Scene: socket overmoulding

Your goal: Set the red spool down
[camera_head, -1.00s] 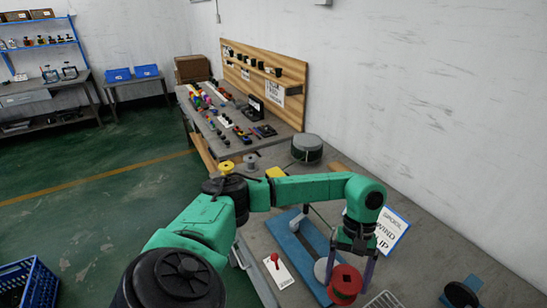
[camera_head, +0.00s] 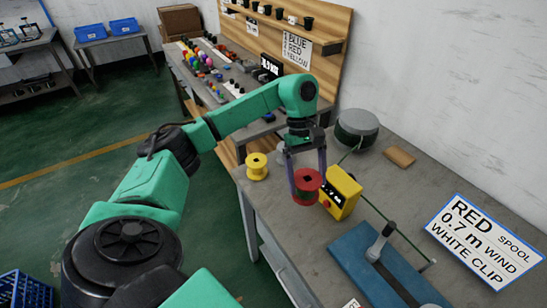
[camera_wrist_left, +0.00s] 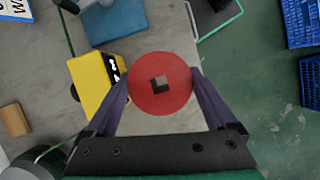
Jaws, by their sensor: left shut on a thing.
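The red spool (camera_head: 307,183) is a round red reel with a dark green band below its top flange. It also shows in the left wrist view (camera_wrist_left: 160,100), seen from above with a square hole in its middle. My left gripper (camera_head: 308,184) is shut on it, with one purple finger at each side. The spool is above the grey bench (camera_head: 290,240), beside the yellow box; whether it touches the bench I cannot tell. My right gripper is not in view.
A yellow box with a dark display (camera_head: 341,193) stands close right of the spool. A yellow spool (camera_head: 257,167) stands left on the bench edge. A blue winding base (camera_head: 365,265) lies in front. A sign (camera_head: 485,240) reads red spool, 0.7 m wind, white clip.

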